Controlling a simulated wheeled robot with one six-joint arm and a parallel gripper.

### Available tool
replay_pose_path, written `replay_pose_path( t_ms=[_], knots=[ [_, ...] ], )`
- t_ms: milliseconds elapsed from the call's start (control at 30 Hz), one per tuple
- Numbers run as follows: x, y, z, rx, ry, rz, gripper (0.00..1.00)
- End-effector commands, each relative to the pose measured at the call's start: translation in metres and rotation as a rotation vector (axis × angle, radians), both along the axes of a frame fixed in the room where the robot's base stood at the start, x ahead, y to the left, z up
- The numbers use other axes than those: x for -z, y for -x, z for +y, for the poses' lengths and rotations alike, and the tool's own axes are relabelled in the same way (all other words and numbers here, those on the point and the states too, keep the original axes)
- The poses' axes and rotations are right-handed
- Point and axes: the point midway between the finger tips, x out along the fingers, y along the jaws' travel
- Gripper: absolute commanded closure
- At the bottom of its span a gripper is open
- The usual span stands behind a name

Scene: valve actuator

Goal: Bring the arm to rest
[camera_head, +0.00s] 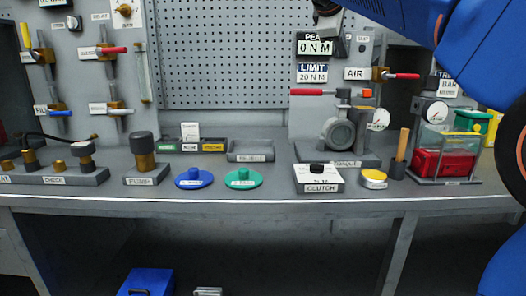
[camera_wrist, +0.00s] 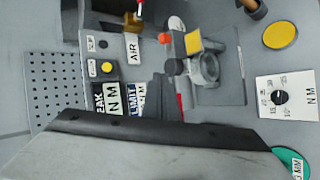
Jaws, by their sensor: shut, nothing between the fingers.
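My blue arm (camera_head: 455,35) reaches across the upper right of the head view, and another blue part of mine shows at the right edge. The dark end of my arm (camera_head: 327,8) is at the top edge, above the readout panel; its tip is mostly cut off there. In the wrist view my gripper (camera_wrist: 163,92) shows as a dark stepped shape above a broad grey and black part of mine along the bottom. It is shut and empty. It appears apart from the bench items, though it hides part of the view near the readouts.
A gauge stand with a red block (camera_head: 440,163) is at right. A pegboard (camera_head: 230,55) rises behind.

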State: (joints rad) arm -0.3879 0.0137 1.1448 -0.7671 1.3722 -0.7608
Motion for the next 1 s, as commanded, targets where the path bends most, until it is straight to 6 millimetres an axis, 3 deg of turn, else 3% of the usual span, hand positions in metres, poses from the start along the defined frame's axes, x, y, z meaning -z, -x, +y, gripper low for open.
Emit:
replay_pose_path(
  t_ms=[267,467,767,1000],
  knots=[
    [0.033,0.028,-0.019,0.028,-0.086,0.015,1.00],
    [0.078,0.064,-0.038,0.073,-0.194,0.034,1.00],
    [0.190,0.157,-0.067,0.210,-0.451,0.070,1.00],
    [0.292,0.240,-0.078,0.362,-0.667,0.091,1.00]
  ],
)
